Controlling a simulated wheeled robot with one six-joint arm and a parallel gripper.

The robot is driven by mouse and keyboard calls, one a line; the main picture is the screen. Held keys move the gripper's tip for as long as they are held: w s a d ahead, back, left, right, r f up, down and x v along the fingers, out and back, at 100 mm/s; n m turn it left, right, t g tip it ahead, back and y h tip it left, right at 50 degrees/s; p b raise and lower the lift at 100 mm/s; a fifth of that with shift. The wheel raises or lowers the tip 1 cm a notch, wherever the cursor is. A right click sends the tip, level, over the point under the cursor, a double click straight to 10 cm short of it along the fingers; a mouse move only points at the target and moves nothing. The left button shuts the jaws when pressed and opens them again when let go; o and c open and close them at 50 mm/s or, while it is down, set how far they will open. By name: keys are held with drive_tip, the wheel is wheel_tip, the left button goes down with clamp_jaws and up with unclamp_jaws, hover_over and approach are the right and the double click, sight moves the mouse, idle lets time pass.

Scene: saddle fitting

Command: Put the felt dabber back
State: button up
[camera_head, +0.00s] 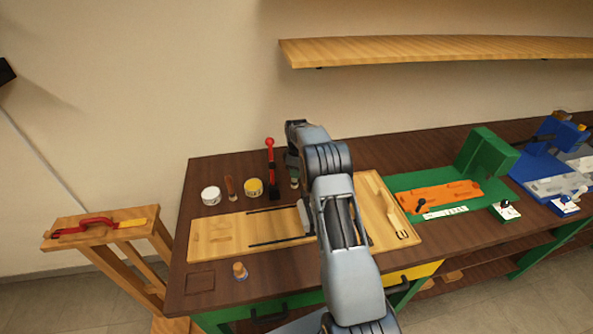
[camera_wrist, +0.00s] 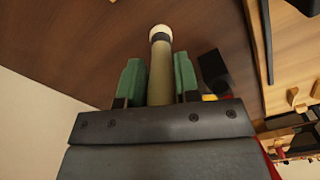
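The felt dabber shows in the wrist view as an olive-grey rod (camera_wrist: 161,75) with a dark band and a rounded white end. My gripper (camera_wrist: 159,80) has its green fingers closed on both sides of the rod, and the white end points away from the gripper. In the head view, my gripper (camera_head: 293,162) points down at the back of the bench, and the dabber's lower end (camera_head: 295,183) shows below it. I cannot tell whether that end touches the bench top.
Left of my gripper stand a red-handled tool (camera_head: 270,165) with a black foot, a yellow tin (camera_head: 254,187), a brown-handled tool (camera_head: 230,187) and a white tin (camera_head: 210,195). A wooden board (camera_head: 215,246) lies in front. A square outline (camera_head: 200,281) marks clear bench at front left.

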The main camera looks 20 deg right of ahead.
drive_tip(key=o, duration=0.4)
wheel_tip(320, 180, up, 12)
drive_tip(key=shift+f+b, duration=0.2)
drive_tip(key=shift+b, duration=0.5)
drive_tip(key=s+a+r+m+t, duration=0.1)
drive_tip(key=s+a+r+m, duration=0.25)
drive_tip(key=s+r, duration=0.35)
drive_tip(key=s+a+r+m+t, duration=0.1)
drive_tip(key=s+a+r+m, duration=0.1)
drive_tip(key=s+a+r, duration=0.45)
drive_tip(key=s+a+f+m+t, duration=0.1)
drive_tip(key=s+f, duration=0.1)
drive_tip(key=s, duration=0.5)
drive_tip(key=s+a+f+m, duration=0.1)
drive_tip(key=s+f+m, duration=0.1)
drive_tip(key=s, duration=0.4)
drive_tip(key=s+a+f+m+t, duration=0.1)
drive_tip(key=s+f, duration=0.1)
drive_tip(key=s, duration=0.5)
drive_tip(key=shift+s+a+f+m+t, duration=0.1)
drive_tip(key=shift+s+a+m+t, duration=0.15)
drive_tip(key=shift+s+m+t, duration=0.1)
